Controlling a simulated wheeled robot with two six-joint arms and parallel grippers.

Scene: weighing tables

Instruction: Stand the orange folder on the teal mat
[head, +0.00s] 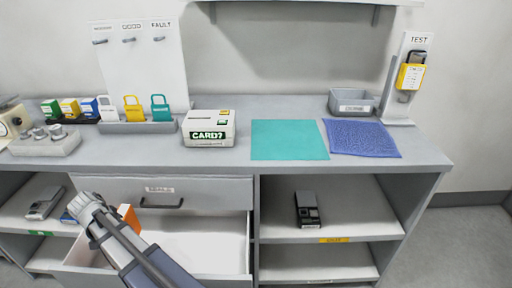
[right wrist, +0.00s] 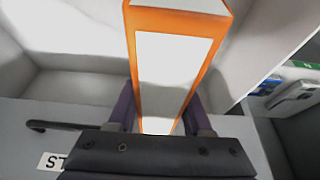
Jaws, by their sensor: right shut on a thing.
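The orange folder (right wrist: 176,22) has orange edges and a white face. My right gripper (right wrist: 162,112) is shut on it, one purple finger on each side, in the right wrist view. In the head view a small part of the folder (head: 129,217) shows behind my right arm, at the open drawer; the arm hides most of it. I cannot tell whether it touches the drawer. The teal mat (head: 289,140) lies flat and bare on the counter, right of the drawer. My left gripper is not in view.
The open drawer (head: 212,240) is under the counter. A white CARD? box (head: 209,117) stands left of the teal mat, a blue mat (head: 362,138) to its right. A grey bin (head: 352,98) and a TEST stand (head: 393,82) are at the back right.

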